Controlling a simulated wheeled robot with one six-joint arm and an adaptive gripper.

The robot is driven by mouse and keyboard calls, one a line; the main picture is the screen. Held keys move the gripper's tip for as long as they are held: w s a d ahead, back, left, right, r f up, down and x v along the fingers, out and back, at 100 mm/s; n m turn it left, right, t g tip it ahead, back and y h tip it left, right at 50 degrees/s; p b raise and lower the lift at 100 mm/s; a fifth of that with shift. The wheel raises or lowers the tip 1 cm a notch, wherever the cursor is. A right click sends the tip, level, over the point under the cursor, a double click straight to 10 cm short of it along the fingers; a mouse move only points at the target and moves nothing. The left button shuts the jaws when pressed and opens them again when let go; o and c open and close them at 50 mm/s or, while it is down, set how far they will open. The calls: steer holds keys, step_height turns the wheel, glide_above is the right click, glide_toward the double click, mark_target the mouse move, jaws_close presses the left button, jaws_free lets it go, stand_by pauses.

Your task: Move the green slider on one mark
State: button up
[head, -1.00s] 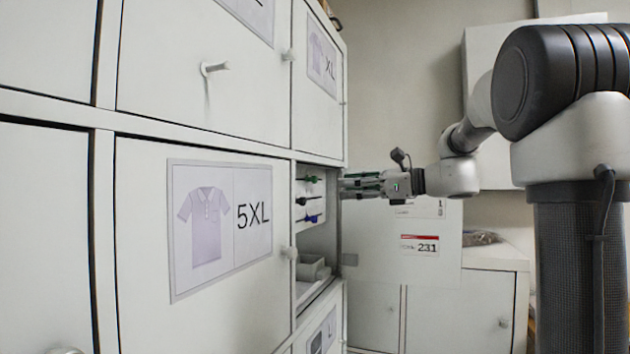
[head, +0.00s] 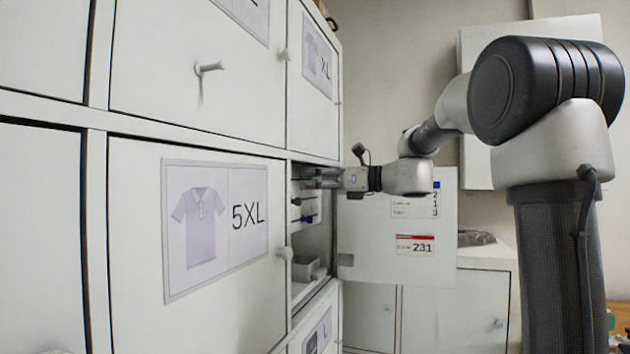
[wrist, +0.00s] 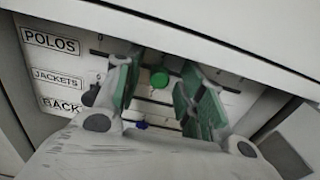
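The green slider knob (wrist: 159,78) sits on the upper part of a white panel, apparently on the row labelled POLOS (wrist: 50,41). My gripper (wrist: 158,88) is open, with one green-padded finger on each side of the knob. Small gaps seem to remain on both sides; contact is not clear. The black knob (wrist: 91,97) and blue knob (wrist: 140,125) sit lower, partly behind the fingers. In the head view my gripper (head: 312,178) reaches into the open compartment and hides the green knob. The black (head: 296,201) and blue (head: 308,218) knobs show below it.
The panel is inside a locker compartment, with a ledge close above my gripper. The 5XL door (head: 120,250) is shut at left. An open door (head: 370,265) with a 231 label stands at right, behind my wrist. A grey bin (head: 306,268) sits lower in the compartment.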

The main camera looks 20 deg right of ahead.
steer(key=shift+c, duration=0.4)
jaws_close()
steer(key=w+d, duration=0.2)
steer(key=w, duration=0.1)
steer(key=shift+d, duration=0.1)
steer(key=shift+o, duration=0.4)
jaws_free()
steer(key=v, duration=1.2)
